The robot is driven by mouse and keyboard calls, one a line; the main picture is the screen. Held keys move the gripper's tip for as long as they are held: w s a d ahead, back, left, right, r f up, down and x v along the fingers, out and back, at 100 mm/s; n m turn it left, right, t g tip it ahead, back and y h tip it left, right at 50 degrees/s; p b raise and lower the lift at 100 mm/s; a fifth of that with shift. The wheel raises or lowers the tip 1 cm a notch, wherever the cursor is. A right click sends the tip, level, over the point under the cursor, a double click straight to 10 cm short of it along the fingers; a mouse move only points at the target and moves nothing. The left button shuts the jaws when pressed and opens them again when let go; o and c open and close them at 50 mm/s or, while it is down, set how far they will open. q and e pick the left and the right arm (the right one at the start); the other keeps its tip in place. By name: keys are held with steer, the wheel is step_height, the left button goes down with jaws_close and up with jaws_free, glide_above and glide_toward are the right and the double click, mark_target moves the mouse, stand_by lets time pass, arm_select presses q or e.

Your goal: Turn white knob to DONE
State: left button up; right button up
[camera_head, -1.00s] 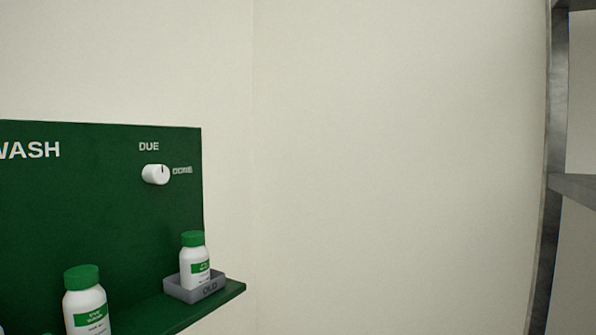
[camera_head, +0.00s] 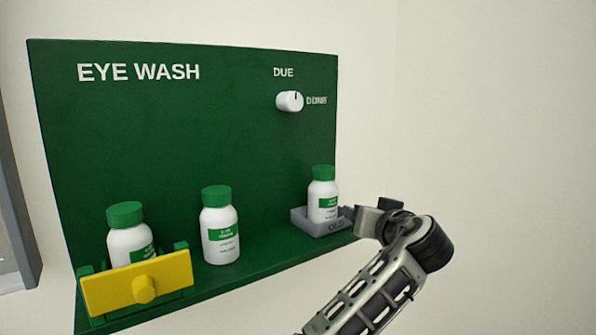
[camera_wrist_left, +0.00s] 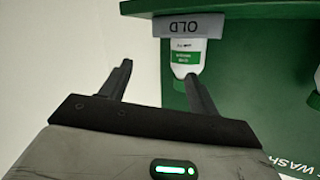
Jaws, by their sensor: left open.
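The white knob (camera_head: 289,101) is on the upper right of the green EYE WASH board (camera_head: 180,130), in the head view. Its dark pointer line points up toward DUE; the DONE label is to its right. My left gripper (camera_head: 372,220) is below and right of the knob, near the shelf's right end and apart from the knob. In the left wrist view my left gripper (camera_wrist_left: 157,70) is open, with nothing visible between its fingers. The knob cannot be seen in that view. My right gripper is not in view.
A grey OLD tray (camera_head: 307,228) holding a white bottle (camera_head: 322,197) stands close to my left gripper. Two more green-capped bottles stand on the shelf, one behind a yellow plate (camera_head: 115,290). Space around the knob is clear.

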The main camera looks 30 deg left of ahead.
arm_select(q)
step_height(320, 180, up, 14)
steer(key=s+a+n+g+y, duration=0.1)
steer(key=s+n+g+y, duration=0.15)
steer(key=n+y, duration=0.2)
steer(key=n+g+y, duration=0.2)
steer(key=n, duration=0.3)
glide_toward(296, 102)
steer(key=shift+t+h, duration=0.25)
steer(key=p+x, duration=0.2)
steer(key=x, duration=0.2)
steer(key=p+x, duration=0.2)
steer(key=x, duration=0.2)
steer(key=shift+s+a+r, duration=0.15)
steer(key=shift+a+r, duration=0.05)
steer(key=shift+a, duration=0.05)
steer(key=shift+w+a+f+p, duration=0.1)
steer(key=shift+w+a+p, duration=0.2)
steer(key=shift+a, duration=0.2)
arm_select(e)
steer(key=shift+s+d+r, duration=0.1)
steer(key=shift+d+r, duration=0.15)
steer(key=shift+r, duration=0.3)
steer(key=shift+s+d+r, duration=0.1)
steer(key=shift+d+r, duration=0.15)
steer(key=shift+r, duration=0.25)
arm_select(q)
steer(key=c, duration=1)
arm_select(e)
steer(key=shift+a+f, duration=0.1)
